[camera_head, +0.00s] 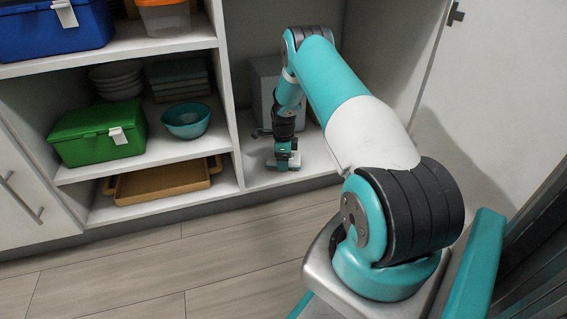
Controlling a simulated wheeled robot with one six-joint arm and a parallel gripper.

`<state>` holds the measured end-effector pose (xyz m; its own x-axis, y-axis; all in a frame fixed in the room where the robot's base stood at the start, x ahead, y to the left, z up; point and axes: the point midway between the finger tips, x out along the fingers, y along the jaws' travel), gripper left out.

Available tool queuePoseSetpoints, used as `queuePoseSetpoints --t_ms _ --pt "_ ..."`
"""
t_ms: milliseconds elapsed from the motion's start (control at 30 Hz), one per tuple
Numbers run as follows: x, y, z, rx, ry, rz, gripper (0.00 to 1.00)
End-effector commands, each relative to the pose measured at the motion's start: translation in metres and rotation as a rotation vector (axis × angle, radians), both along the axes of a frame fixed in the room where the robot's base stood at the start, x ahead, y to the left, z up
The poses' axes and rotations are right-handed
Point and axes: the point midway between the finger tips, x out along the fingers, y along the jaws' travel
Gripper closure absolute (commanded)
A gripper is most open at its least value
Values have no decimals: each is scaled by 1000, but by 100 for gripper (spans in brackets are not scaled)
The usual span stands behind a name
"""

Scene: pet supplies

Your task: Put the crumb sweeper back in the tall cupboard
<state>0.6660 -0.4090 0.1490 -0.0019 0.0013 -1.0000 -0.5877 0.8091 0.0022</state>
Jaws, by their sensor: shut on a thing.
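The tall cupboard (316,158) stands open at the middle, with its floor low and bare at the front. My arm reaches into it from the right. My gripper (284,151) points down just above the cupboard floor near the front edge. It is shut on a small grey and teal thing, which I take for the crumb sweeper (289,162). The sweeper is low at the cupboard floor; whether it touches the floor I cannot tell. The gripper and its wrist hide part of it.
A grey box (266,72) stands behind my arm in the cupboard. Open shelves to the left hold a green box (85,138), a teal bowl (186,121), an orange tray (150,185) and a blue box (40,35). A white door (475,85) stands open at right.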

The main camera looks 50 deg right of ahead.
Motion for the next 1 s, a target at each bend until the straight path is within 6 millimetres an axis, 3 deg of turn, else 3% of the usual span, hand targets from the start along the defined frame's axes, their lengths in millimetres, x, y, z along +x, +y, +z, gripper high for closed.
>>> queuePoseSetpoints --t_ms 300,333,433,767,1000 --pt "0 0 -2 -1 -2 0 50" --pt "0 0 -2 -1 -2 0 26" --pt "0 0 -1 -1 -2 0 3" --pt "1 -1 3 -2 -3 0 3" --pt "1 -1 49 -2 -3 0 3"
